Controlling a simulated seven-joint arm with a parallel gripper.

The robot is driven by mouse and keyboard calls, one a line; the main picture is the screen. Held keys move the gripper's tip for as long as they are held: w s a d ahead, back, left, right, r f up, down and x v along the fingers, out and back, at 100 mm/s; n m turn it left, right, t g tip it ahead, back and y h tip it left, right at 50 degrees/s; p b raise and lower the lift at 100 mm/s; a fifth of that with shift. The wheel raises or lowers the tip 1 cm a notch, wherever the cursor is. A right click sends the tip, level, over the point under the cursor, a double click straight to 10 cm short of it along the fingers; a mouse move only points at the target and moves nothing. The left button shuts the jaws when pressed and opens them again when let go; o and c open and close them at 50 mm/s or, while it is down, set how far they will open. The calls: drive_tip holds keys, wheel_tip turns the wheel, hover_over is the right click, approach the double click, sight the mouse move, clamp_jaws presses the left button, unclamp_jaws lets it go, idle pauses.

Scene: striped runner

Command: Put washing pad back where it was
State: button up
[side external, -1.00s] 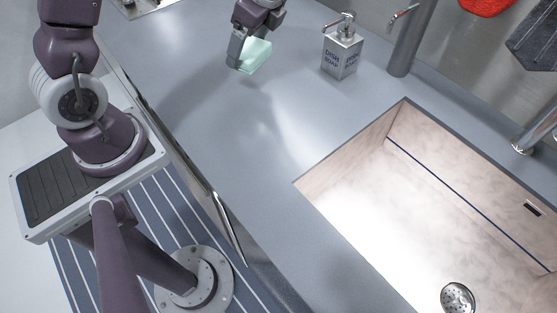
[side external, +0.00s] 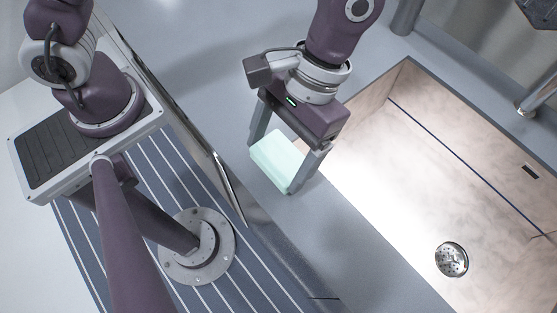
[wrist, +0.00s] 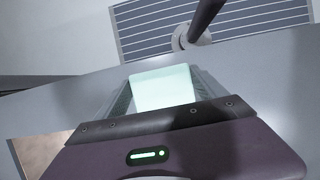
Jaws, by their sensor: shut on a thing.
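The washing pad (side external: 278,160) is a pale mint-green block. My gripper (side external: 271,165) is shut on it, with one finger at each end of the pad. In the side view the pad is over the grey counter, between the counter's front edge and the sink's left corner. I cannot tell whether it touches the counter or hangs just above it. In the wrist view the pad (wrist: 162,88) sits between the two fingers, and its lower part is hidden behind the gripper body.
The pinkish sink basin (side external: 400,185) with a round drain (side external: 452,259) lies to the right of my gripper. The grey counter (side external: 200,60) is clear at the upper left. A metal rail (side external: 228,185) runs along the counter front. A tap base (side external: 405,18) stands at the back.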

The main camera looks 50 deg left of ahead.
sight(278, 166)
drive_tip(key=shift+f, duration=2)
drive_tip(key=o, duration=1.4)
drive_tip(key=shift+f, duration=0.1)
drive_tip(key=v, duration=1.2)
drive_tip(key=a+r+t, duration=0.3)
drive_tip(key=a+r, duration=0.3)
drive_tip(key=a, duration=0.1)
drive_tip(key=s+a+r+t, duration=0.1)
drive_tip(key=s+a+t, duration=0.1)
drive_tip(key=a, duration=0.2)
drive_tip(key=s+a+r+t, duration=0.2)
drive_tip(key=a, duration=0.3)
drive_tip(key=s+a+r+t, duration=0.1)
drive_tip(key=s+a+t, duration=0.1)
drive_tip(key=a, duration=0.3)
drive_tip(key=shift+s+a+r+t, duration=0.25)
drive_tip(key=shift+r+t, duration=0.05)
drive_tip(key=shift+t, duration=0.3)
